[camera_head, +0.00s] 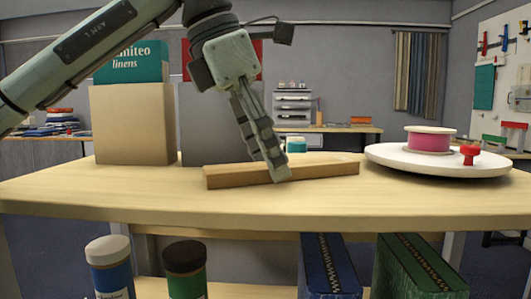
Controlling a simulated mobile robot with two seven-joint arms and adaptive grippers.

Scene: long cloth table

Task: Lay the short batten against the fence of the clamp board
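A short light-wood bar (225,178), which looks like the batten, lies across the middle of the table top, its right end a little farther back. My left gripper (276,168) comes down over it from above, fingers tilted. A finger covers part of the bar's front face. The fingers show nearly side-on, so whether they are closed on the bar is not clear. I cannot make out a clamp board or its fence for certain. My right gripper is not in view.
A white round turntable (385,155) at the right bears a pink spool (429,140) and a red knob-like piece (469,153). A tan box (130,122) stands at the back left. The table's front left (100,195) is clear. Jars and fabric-like items sit on a lower shelf.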

